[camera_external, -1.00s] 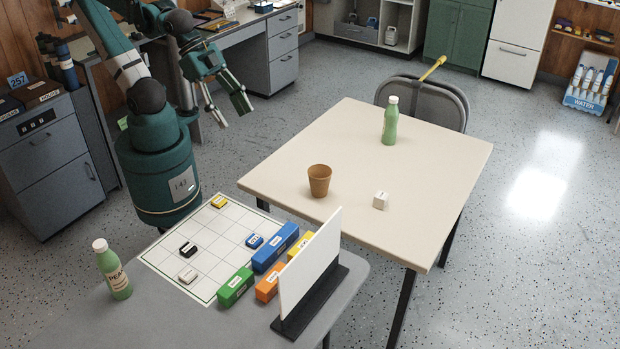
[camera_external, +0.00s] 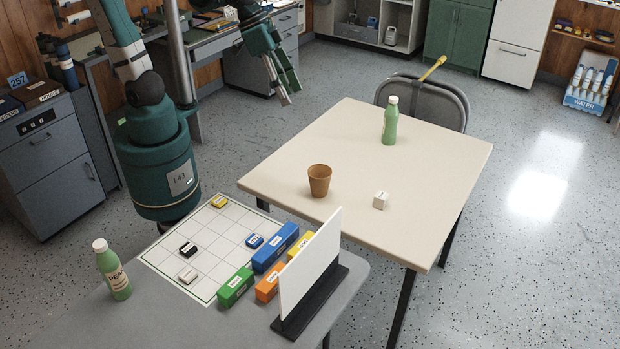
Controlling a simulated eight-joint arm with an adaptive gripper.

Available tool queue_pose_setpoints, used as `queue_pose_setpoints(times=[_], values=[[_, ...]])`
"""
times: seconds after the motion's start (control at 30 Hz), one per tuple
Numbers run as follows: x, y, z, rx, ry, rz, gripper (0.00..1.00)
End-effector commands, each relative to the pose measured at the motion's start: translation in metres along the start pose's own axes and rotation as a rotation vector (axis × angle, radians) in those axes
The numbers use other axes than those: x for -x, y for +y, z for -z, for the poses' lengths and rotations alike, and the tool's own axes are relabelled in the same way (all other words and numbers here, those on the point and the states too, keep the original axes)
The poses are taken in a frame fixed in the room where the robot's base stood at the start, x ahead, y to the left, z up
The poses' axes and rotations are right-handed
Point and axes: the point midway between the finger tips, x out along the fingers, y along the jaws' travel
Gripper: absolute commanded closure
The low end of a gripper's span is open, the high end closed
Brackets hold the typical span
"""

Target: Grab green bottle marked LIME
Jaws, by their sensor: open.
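One green bottle (camera_external: 390,121) with a pale cap stands upright near the back of the beige table; no label can be read on it from here. Another green bottle (camera_external: 113,270) with a white cap stands upright on the grey table at the lower left; its label appears to read PEAR. My gripper (camera_external: 287,93) is open and empty, in the air to the left of the beige table, apart from both bottles. Its fingers point downward.
The beige table (camera_external: 430,190) also bears a brown cup (camera_external: 319,180) and a small white cube (camera_external: 380,200). A grey chair (camera_external: 440,97) stands behind it. The grey table holds a grid board (camera_external: 205,239), several coloured blocks and an upright white panel (camera_external: 310,262).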

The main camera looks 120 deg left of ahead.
Motion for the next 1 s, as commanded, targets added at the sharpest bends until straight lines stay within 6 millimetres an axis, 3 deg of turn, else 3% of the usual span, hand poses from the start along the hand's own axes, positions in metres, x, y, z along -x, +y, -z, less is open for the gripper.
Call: queue_pose_setpoints(times=[0.47, 1.0], values=[[-0.027, -0.042, 0.082, 0.211, -0.068, 0.063, 0.48], [-0.075, -0.110, 0.159, 0.454, -0.138, 0.135, 0.48]])
